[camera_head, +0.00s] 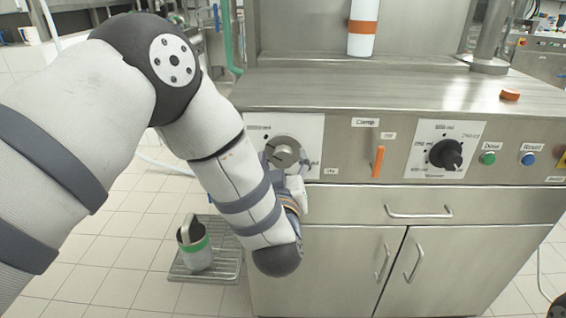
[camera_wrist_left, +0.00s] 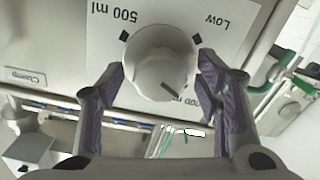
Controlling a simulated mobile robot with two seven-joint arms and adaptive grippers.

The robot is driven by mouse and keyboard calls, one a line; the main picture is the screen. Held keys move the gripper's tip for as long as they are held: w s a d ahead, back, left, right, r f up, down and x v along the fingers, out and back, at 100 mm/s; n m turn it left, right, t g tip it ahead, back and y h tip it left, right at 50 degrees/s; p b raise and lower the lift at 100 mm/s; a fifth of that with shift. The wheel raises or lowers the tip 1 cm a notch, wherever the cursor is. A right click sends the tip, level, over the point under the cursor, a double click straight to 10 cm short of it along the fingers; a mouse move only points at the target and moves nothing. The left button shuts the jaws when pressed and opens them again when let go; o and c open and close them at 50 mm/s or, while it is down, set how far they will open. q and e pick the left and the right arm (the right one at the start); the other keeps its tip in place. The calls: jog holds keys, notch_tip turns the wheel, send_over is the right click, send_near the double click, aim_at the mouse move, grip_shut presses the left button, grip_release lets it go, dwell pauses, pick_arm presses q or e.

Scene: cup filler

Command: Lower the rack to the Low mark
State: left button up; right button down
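A round grey knob (camera_head: 285,152) sits on a white dial plate at the left of the steel machine front. In the left wrist view the knob (camera_wrist_left: 160,62) fills the middle, and the dark line on its raised part points down and to the right. A "Low" label (camera_wrist_left: 213,22) and a "500 ml" label (camera_wrist_left: 118,18) show there; a third label is partly hidden by a finger. My left gripper (camera_wrist_left: 162,72) is spread, one finger on each side of the knob; contact cannot be told. The rack itself cannot be made out with certainty. My right gripper is not seen.
An orange clamp lever (camera_head: 378,161), a black dial knob (camera_head: 446,153), a green button (camera_head: 488,158) and a blue button (camera_head: 528,159) lie to the right. A drawer handle (camera_head: 419,214) is below. A green-banded cup (camera_head: 195,245) stands on a floor grate (camera_head: 232,268).

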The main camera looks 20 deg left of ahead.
pick_arm(q)
jog(key=c, duration=1)
jog(key=shift+n, duration=0.3)
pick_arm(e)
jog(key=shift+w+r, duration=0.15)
pick_arm(q)
jog(key=shift+r+n+p, duration=0.1)
jog(key=shift+n+p, duration=0.45)
jog(key=shift+n, duration=0.55)
jog(key=n+p, duration=0.1)
jog(key=n, duration=0.3)
jog(key=shift+n, duration=0.3)
jog(key=n+p, duration=0.1)
jog(key=n, duration=0.3)
jog(key=shift+d, duration=0.1)
jog(key=shift+n, duration=1.7)
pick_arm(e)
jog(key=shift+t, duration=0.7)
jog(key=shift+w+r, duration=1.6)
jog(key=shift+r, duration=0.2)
